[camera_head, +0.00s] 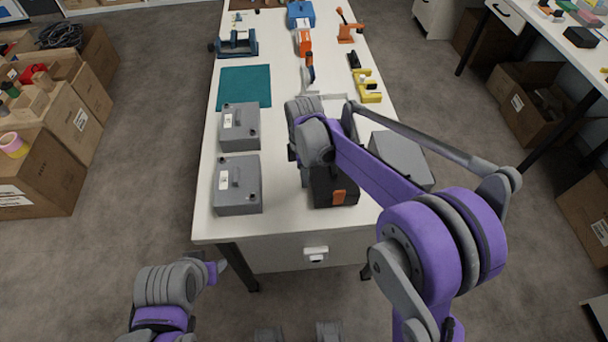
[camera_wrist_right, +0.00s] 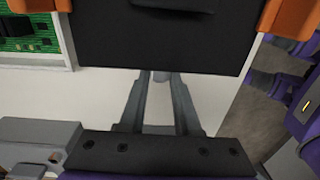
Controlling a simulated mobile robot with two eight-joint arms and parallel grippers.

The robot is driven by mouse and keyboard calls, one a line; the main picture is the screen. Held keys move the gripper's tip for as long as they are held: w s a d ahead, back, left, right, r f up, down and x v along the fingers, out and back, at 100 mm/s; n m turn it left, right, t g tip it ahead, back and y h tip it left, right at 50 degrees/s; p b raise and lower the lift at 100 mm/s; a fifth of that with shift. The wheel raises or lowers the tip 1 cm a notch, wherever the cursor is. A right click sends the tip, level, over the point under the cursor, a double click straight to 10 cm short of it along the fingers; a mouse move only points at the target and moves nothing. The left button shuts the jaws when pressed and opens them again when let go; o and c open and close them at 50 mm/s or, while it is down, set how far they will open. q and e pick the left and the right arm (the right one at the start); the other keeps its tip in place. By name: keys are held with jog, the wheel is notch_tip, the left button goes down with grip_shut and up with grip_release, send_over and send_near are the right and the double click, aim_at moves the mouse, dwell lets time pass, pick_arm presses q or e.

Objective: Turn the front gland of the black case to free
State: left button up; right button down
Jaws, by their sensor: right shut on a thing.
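The black case (camera_head: 335,190) stands near the front of the white table, with an orange part on its near side. Its dark body (camera_wrist_right: 165,42) and orange corners fill the top of the right wrist view. My right gripper (camera_wrist_right: 160,78) is shut on the front gland, a small pale piece (camera_wrist_right: 160,75) at the case's lower edge, mostly hidden between the fingertips. How the gland is turned cannot be seen. In the head view my right arm covers part of the case. My left gripper (camera_head: 216,270) is low, off the table's front left; its jaw opening is unclear.
Two grey cases (camera_head: 238,183) (camera_head: 240,126) stand on the left of the table (camera_head: 220,226). A larger grey box (camera_head: 402,160) is to the right of the black case. A teal mat (camera_head: 244,87) and tools lie farther back. Cardboard cartons (camera_head: 40,170) stand on the left floor.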

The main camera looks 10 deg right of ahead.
jog(key=shift+w+f+g+b, duration=0.1)
jog(key=shift+w+g+b, duration=0.1)
jog(key=shift+g, duration=0.75)
jog(key=shift+w+g+b, duration=0.15)
jog(key=shift+g+b, duration=0.05)
jog(key=shift+g, duration=0.8)
jog(key=shift+w+f+g+b, duration=0.1)
jog(key=shift+w+g+b, duration=0.1)
jog(key=shift+g, duration=0.75)
jog(key=c, duration=0.6)
grip_release()
jog(key=shift+r, duration=0.1)
jog(key=p+v, duration=0.2)
jog(key=v, duration=0.8)
jog(key=shift+w+r+p, duration=0.2)
jog(key=shift+r+p, duration=0.05)
jog(key=shift+p, duration=0.1)
